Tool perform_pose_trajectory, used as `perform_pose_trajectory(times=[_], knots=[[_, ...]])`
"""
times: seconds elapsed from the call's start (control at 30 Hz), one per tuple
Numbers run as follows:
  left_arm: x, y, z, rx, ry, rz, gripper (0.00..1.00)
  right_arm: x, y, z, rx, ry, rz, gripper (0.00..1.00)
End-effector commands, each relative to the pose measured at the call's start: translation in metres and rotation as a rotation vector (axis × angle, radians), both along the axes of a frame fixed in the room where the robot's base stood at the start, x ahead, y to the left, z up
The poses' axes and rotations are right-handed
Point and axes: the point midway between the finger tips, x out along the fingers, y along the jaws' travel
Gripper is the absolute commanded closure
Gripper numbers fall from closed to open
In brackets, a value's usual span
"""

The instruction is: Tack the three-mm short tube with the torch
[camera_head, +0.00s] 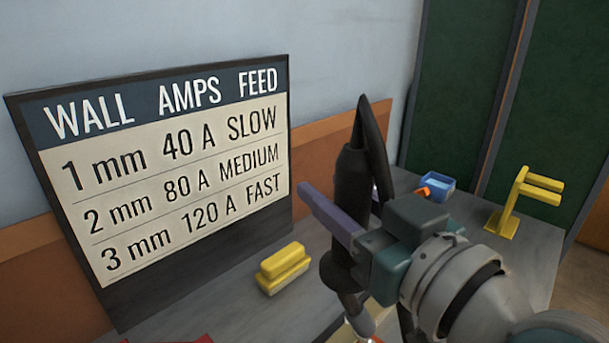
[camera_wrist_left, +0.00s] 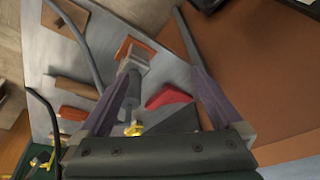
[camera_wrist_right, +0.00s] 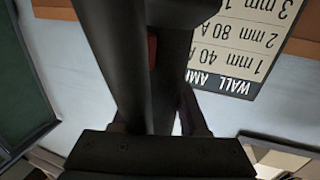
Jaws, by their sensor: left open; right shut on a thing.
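My right gripper (camera_head: 345,208) is shut on the black torch (camera_head: 352,180), which stands nearly upright with its thin nozzle pointing down. A black cable loops from its top. The torch also fills the middle of the right wrist view (camera_wrist_right: 150,60), between the fingers. Below the nozzle, a pale piece with an orange edge (camera_head: 366,326) is partly hidden by my right arm. My left gripper (camera_wrist_left: 160,75) is open above the bench. A grey cylinder (camera_wrist_left: 130,90) shows beyond its fingers, and a brown tube (camera_wrist_left: 75,87) lies left of it. I cannot tell which piece is the three-mm short tube.
A wall chart (camera_head: 165,165) lists 3 mm as 120 A, FAST. A yellow block (camera_head: 284,268), a blue box (camera_head: 438,187) and a yellow stand (camera_head: 510,205) are on the grey bench (camera_head: 235,308). A red wedge (camera_wrist_left: 168,97) lies near my left gripper.

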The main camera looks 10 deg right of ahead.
Motion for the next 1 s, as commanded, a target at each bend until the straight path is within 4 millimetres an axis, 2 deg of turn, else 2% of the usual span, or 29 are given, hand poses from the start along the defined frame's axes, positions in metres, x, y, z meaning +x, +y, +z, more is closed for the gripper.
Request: perform_pose_trajectory(times=[0.03,0.6,1.0], knots=[[0.0,0.0,0.01,0.0,0.0,0.0,0.0,0.001,0.0,0.011,0.002,-0.006,-0.001,1.0],[0.0,0.0,0.056,0.0,0.0,0.0,0.0,0.001,0.0,0.056,0.004,-0.008,-0.001,1.0],[0.0,0.0,0.055,0.0,0.0,0.001,0.0,0.001,0.0,0.056,0.004,-0.008,-0.001,1.0]])
